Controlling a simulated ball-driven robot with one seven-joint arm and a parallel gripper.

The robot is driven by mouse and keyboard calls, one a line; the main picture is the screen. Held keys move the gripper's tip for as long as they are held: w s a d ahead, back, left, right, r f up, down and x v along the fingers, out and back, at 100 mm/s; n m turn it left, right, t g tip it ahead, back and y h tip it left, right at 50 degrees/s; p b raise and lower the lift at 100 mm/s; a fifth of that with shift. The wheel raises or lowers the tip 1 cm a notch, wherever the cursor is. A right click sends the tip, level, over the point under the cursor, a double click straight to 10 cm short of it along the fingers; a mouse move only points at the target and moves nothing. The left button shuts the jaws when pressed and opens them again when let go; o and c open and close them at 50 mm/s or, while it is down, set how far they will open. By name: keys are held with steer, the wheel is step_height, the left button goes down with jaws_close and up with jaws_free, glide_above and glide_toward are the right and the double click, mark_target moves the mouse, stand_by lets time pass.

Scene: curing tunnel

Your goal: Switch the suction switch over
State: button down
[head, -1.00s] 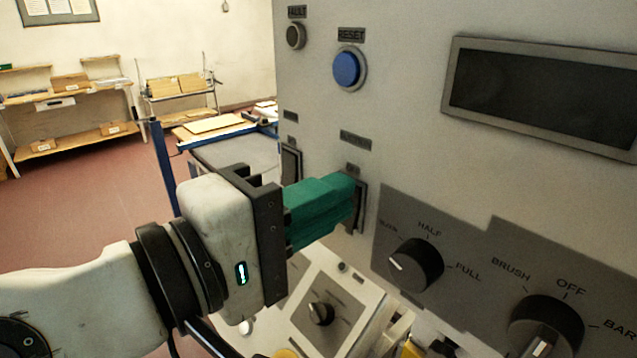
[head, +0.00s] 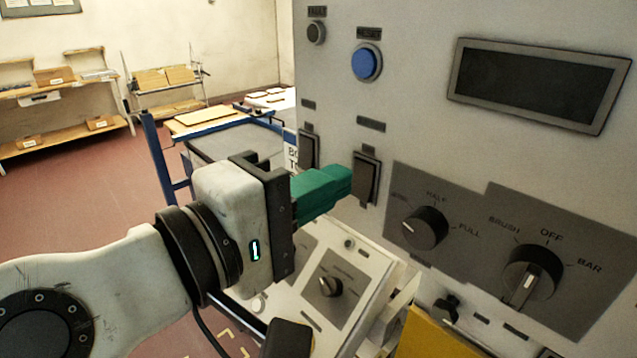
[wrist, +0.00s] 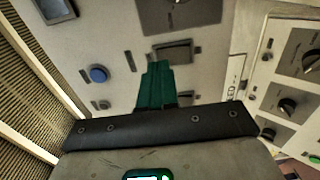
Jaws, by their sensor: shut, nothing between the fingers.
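Two dark rocker switches are set in the grey panel (head: 420,120). The nearer rocker (head: 367,180) is below a small dark label (head: 371,124); the farther rocker (head: 308,150) is to its left. Both labels are too blurred to read, so I cannot tell which is the suction switch. My gripper (head: 350,180) has its green fingers shut and empty, with the tips just left of the nearer rocker. I cannot tell whether they touch it. In the wrist view the fingertips (wrist: 158,65) are beside the nearer rocker (wrist: 175,51).
A blue reset button (head: 366,62) and a dark display (head: 535,85) are above. Two rotary knobs (head: 425,228), (head: 532,272) are to the lower right. A lower sloped panel with a knob (head: 330,286) is beneath my gripper. Shelves (head: 60,100) stand far left.

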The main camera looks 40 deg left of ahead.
steer(key=s+a+r+b, duration=0.1)
steer(key=s+b, duration=0.1)
steer(key=s, duration=0.9)
steer(key=shift+r+b, duration=0.15)
steer(key=shift+b, duration=0.2)
